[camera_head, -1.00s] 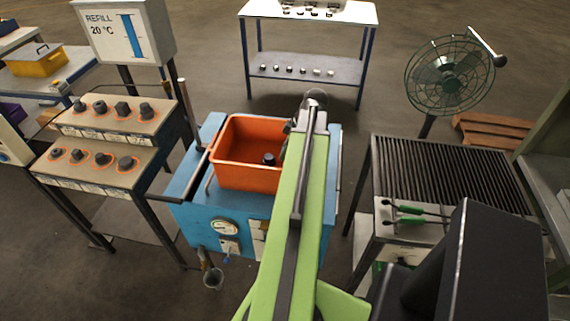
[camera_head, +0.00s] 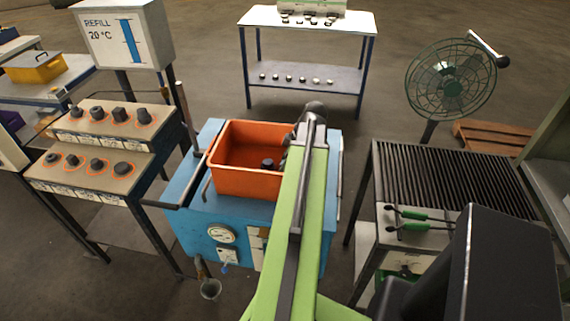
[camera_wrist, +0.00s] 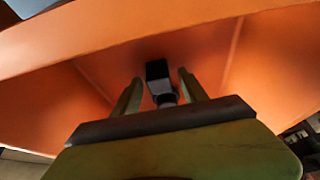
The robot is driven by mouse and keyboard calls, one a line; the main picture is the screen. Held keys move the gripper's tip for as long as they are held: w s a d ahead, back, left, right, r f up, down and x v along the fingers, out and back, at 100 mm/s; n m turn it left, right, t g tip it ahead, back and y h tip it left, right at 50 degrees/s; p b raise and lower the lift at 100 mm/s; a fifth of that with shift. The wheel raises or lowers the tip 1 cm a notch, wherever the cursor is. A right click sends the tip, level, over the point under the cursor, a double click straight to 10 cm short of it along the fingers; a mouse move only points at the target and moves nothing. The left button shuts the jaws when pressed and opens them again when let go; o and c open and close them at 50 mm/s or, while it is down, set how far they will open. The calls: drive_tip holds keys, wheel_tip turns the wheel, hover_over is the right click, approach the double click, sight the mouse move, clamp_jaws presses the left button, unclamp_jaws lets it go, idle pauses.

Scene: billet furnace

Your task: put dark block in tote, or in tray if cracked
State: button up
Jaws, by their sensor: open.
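An orange tote (camera_head: 240,183) sits on a blue bench (camera_head: 205,215) in the middle of the head view. A small dark block (camera_head: 268,164) stands inside the tote, towards its right side. In the wrist view the dark block (camera_wrist: 158,72) shows between my two fingers, with a gap on each side. My gripper (camera_wrist: 160,85) is open and faces into the tote; I cannot tell how far the block is from the fingertips. In the head view my green arm hides the tote's right end and most of the gripper. No crack can be made out on the block.
A two-step stand (camera_head: 100,150) at left holds several dark pieces in orange rings. A ribbed grill table (camera_head: 440,175) with green-handled tongs (camera_head: 420,215) is at right, a fan (camera_head: 450,80) behind it. A shelved table (camera_head: 305,75) stands at back, a yellow bin (camera_head: 35,68) far left.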

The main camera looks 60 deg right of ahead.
drive_tip(key=shift+r, duration=0.1)
drive_tip(key=shift+r+p, duration=0.35)
drive_tip(key=shift+p, duration=0.1)
drive_tip(key=p+v, duration=1)
drive_tip(key=v, duration=0.1)
drive_tip(key=shift+r, duration=0.2)
drive_tip(key=shift+s+d, duration=0.1)
drive_tip(key=shift+p, duration=0.3)
